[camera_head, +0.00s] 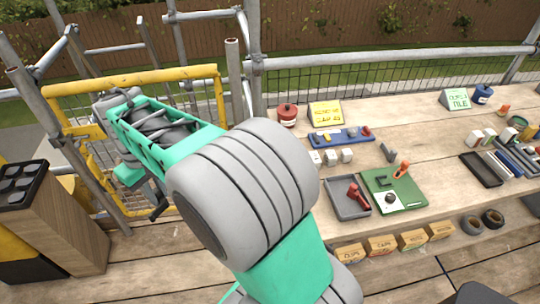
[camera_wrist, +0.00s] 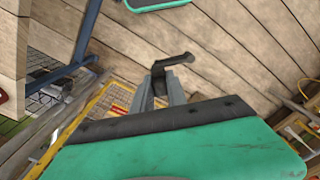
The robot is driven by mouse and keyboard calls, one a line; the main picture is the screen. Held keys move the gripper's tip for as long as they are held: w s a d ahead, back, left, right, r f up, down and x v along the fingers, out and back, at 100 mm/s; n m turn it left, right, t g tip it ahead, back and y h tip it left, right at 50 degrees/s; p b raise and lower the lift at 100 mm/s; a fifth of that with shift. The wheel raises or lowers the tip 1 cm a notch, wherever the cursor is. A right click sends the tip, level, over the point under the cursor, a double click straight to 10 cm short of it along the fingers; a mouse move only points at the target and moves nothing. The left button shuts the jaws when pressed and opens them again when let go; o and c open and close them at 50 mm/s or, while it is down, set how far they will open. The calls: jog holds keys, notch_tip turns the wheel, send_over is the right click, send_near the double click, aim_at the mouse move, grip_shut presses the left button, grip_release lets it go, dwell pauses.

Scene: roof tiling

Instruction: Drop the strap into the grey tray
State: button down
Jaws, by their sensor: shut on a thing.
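In the wrist view my gripper (camera_wrist: 166,88) is shut on the strap (camera_wrist: 172,63), a dark narrow piece with a bent end that sticks out to the right past the fingertips. My gripper is away from the tray, which I cannot make out in the wrist view.
A green board (camera_head: 405,199) with an orange-handled tool lies just right of the tray. White blocks (camera_head: 330,157) and a blue tray (camera_head: 335,140) are behind it, and small labelled boxes (camera_head: 380,246) in front. A yellow frame (camera_head: 150,78) and scaffold poles stand at the left.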

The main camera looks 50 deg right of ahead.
jog(key=s+d+n+p, duration=0.1)
jog(key=s+d, duration=0.3)
jog(key=d, duration=0.9)
jog(key=s+d+n+p, duration=0.15)
jog(key=s+d, duration=0.25)
jog(key=d, duration=0.9)
jog(key=s+d+f+n+p, duration=0.1)
jog(key=s+d+n, duration=0.1)
jog(key=s+d, duration=0.85)
jog(key=s+d+f+n+p, duration=0.15)
jog(key=s+d, duration=0.45)
jog(key=s, duration=0.9)
jog(key=shift+n, duration=0.5)
jog(key=f+b, duration=0.2)
jog(key=f, duration=0.1)
jog(key=f+b, duration=0.2)
jog(key=shift+s+d+f, duration=0.1)
jog(key=shift+d+f, duration=0.1)
jog(key=shift+f, duration=0.2)
jog(key=c, duration=1.3)
grip_release()
jog(key=shift+o, duration=0.2)
